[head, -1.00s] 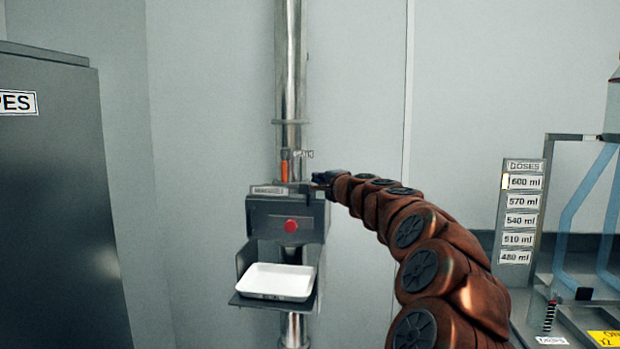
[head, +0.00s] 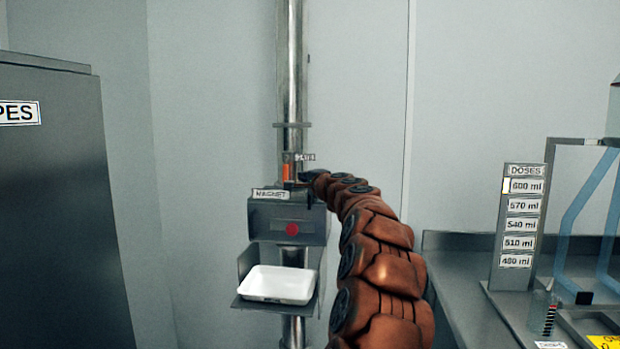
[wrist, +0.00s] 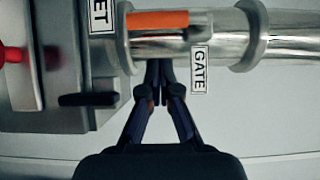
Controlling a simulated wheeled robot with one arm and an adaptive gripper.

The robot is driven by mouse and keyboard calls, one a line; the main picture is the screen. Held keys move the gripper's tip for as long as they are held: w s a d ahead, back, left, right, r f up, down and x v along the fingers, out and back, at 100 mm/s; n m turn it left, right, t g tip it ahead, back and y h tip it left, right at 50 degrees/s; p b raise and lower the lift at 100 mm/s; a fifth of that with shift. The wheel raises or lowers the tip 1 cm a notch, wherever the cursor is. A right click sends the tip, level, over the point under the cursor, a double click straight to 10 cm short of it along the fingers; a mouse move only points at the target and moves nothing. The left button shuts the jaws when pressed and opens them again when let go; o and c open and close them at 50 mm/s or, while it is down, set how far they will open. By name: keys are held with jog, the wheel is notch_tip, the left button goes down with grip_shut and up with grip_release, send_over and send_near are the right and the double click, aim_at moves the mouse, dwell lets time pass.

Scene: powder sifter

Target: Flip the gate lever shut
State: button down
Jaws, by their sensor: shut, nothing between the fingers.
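The gate lever has an orange handle (head: 286,171) that stands upright against the steel pipe, just above the magnet box. In the wrist view the handle (wrist: 158,19) lies along the pipe, beside the GATE label (wrist: 199,70). My gripper (wrist: 160,72) is shut and empty, its fingertips at the pipe's edge just below the handle in that picture. I cannot tell if they touch the pipe or lever. In the head view my gripper (head: 306,178) is right of the handle, small and dark, partly merged with the box top.
The grey MAGNET box (head: 270,221) has a red knob (head: 292,229). A white tray (head: 277,284) sits on a shelf below. A dark cabinet (head: 60,200) stands left; a counter with a DOSES board (head: 521,215) is right. The wall behind is bare.

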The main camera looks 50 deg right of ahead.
aim_at(285, 175)
jog(key=shift+w+a, duration=0.4)
jog(key=shift+w, duration=0.35)
jog(key=shift+w+a, duration=0.35)
jog(key=shift+w, duration=0.4)
